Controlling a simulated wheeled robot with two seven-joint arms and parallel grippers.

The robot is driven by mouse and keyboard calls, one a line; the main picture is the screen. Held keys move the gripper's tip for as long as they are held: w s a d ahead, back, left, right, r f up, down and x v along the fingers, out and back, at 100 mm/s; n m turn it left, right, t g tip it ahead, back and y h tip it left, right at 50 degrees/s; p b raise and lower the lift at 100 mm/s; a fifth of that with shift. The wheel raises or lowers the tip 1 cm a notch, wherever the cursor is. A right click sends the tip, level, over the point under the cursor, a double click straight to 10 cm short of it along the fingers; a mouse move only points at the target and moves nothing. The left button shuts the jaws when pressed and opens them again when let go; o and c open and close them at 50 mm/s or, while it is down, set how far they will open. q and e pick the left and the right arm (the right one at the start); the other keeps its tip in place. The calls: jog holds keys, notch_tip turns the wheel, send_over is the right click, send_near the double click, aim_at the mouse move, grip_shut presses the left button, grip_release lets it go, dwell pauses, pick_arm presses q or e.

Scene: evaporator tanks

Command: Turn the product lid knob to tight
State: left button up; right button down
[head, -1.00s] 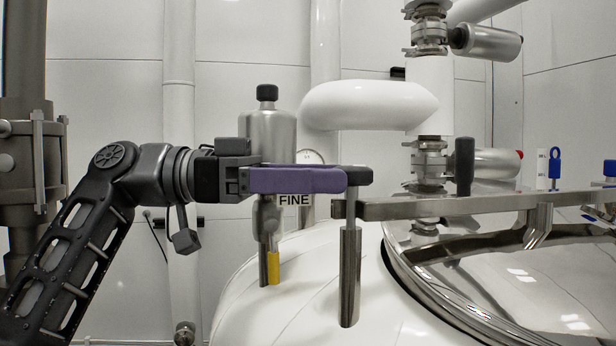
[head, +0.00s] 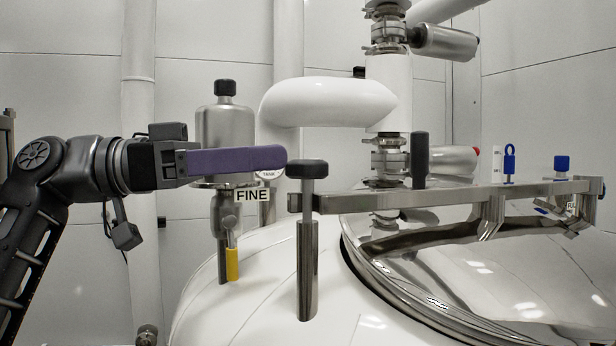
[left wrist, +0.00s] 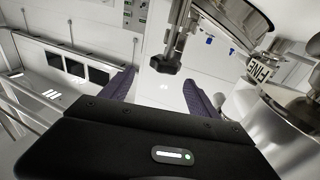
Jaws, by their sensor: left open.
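The black lid knob (head: 307,168) tops a metal post at the left end of the steel lid bar (head: 440,198). My left gripper (head: 284,161) is level with it and just to its left in the head view, its purple fingers pointing toward it. In the left wrist view the lobed knob (left wrist: 166,64) lies ahead of the open, empty fingers (left wrist: 160,86), roughly in line with the gap between them and not held. My right gripper is not in view.
The shiny domed lid (head: 480,260) is right of the post on the white tank (head: 250,290). A steel canister (head: 225,127) and a FINE label (head: 252,195) stand behind my left gripper. A black upright handle (head: 420,160) rises from the bar.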

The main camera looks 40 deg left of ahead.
aim_at(290, 175)
pick_arm(q)
jog(key=s+n+t+y+b, duration=0.1)
jog(key=s+n+t+y, duration=0.4)
jog(key=y, duration=0.1)
jog(key=w+d+n+y, duration=0.1)
jog(key=w+d+f+n+y, duration=0.1)
jog(key=y, duration=0.1)
jog(key=w+d+n+t+y, duration=0.1)
jog(key=y, duration=0.1)
jog(key=shift+w+f, duration=0.3)
jog(key=shift+w, duration=0.1)
jog(key=shift+w+f+y, duration=0.1)
jog(key=shift+w+y, duration=0.1)
jog(key=shift+y, duration=0.2)
